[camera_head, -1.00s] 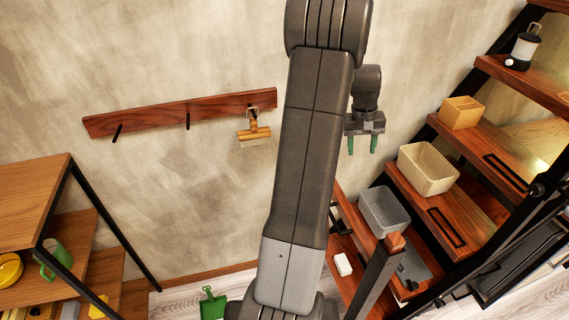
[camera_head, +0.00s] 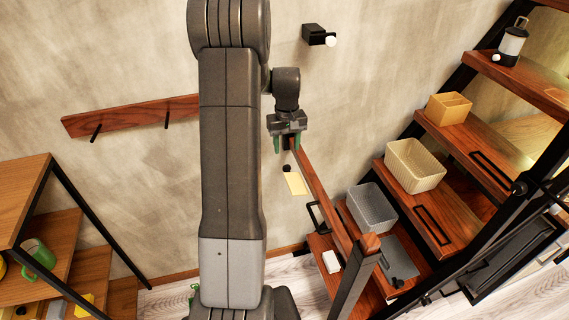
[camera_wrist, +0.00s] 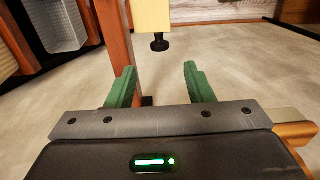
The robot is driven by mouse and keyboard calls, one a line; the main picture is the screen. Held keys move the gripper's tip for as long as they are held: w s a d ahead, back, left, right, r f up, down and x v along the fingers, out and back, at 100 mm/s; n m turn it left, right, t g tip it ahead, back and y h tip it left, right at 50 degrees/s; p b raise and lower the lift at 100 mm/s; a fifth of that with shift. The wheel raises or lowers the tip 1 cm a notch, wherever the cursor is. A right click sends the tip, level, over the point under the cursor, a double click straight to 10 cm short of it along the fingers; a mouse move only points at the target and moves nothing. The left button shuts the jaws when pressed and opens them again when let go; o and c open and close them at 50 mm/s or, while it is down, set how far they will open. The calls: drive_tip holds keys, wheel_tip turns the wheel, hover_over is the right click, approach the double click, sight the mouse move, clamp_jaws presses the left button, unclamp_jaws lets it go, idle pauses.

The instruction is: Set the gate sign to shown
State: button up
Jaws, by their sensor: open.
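A small pale yellow panel with a black knob, which looks like the gate sign (camera_head: 295,183), hangs beside the upper end of the wooden handrail in the head view. In the wrist view the pale panel (camera_wrist: 166,14) is at the top centre, with the black knob (camera_wrist: 159,43) at its lower edge. My gripper (camera_head: 287,146) has green fingers and is just above the panel in the head view. In the wrist view my gripper (camera_wrist: 160,70) is open and empty, with the knob beyond the gap between its fingertips, apart from them. Any marking on the panel is not visible.
The wooden handrail (camera_head: 325,200) runs close beside my gripper, and a reddish post (camera_wrist: 114,35) stands left of the knob. Stair treads with a cream basket (camera_head: 415,166) and a grey basket (camera_head: 371,208) are at right. A peg rail (camera_head: 130,115) is on the wall.

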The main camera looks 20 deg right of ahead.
sight(295, 180)
wheel_tip(295, 180, down, 9)
drive_tip(key=shift+r+p, duration=0.1)
drive_tip(key=shift+p, duration=0.4)
drive_tip(key=c, duration=1)
drive_tip(key=shift+o, duration=0.2)
drive_tip(key=shift+d+r+y, duration=0.25)
drive_tip(key=shift+d+y, duration=0.1)
drive_tip(key=shift+y, duration=0.55)
drive_tip(key=shift+r+y, duration=0.15)
drive_tip(key=shift+y, duration=0.35)
drive_tip(key=o, duration=1)
drive_tip(key=shift+c, duration=0.2)
